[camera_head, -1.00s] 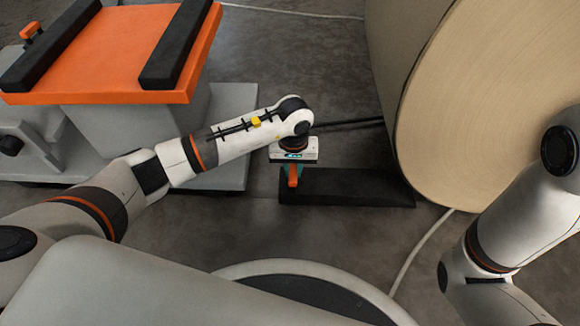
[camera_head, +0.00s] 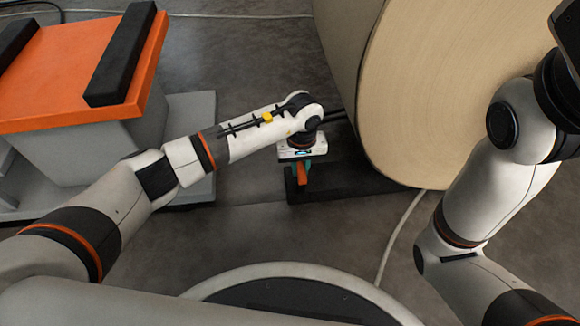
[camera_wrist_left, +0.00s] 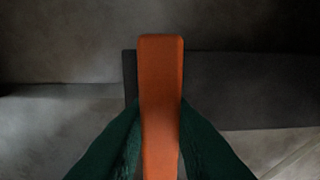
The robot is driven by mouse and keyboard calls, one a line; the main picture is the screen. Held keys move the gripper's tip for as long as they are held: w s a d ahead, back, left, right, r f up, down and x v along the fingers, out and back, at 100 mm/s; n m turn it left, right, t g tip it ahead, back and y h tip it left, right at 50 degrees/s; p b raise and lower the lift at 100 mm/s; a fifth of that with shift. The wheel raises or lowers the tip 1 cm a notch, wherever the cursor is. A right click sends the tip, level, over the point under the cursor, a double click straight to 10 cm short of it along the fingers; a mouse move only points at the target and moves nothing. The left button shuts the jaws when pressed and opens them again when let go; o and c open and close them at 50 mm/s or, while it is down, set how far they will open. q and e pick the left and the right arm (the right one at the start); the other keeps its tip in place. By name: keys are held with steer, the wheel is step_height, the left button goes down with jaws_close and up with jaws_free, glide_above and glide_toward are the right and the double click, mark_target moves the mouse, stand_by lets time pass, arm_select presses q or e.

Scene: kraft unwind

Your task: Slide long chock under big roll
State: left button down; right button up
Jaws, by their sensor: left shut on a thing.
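The long chock (camera_head: 345,182) is a dark, low wedge on the floor with an upright orange handle (camera_head: 302,174) near its left end. Its right end lies at the lower left edge of the big roll (camera_head: 440,95); whether it touches cannot be told. My left gripper (camera_head: 303,165) is shut on the orange handle from above. In the left wrist view the green fingers press both sides of the handle (camera_wrist_left: 160,100), with the dark chock body (camera_wrist_left: 240,90) behind it. My right arm stands at the right, its gripper outside the picture.
An orange-topped grey stand (camera_head: 60,75) with black bars is at the left. A pale cable (camera_head: 402,235) runs over the floor in front of the roll. Dark rods (camera_head: 336,116) reach the roll behind my left wrist. Bare floor lies before the chock.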

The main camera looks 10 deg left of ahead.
arm_select(q)
steer(key=shift+w+d+r, duration=0.1)
steer(key=shift+d, duration=0.35)
steer(key=shift+w+d, duration=0.25)
steer(key=shift+d, duration=0.45)
steer(key=shift+w+d, duration=0.1)
steer(key=shift+d, duration=0.45)
steer(key=c, duration=1.2)
jaws_free()
steer(key=shift+f, duration=0.2)
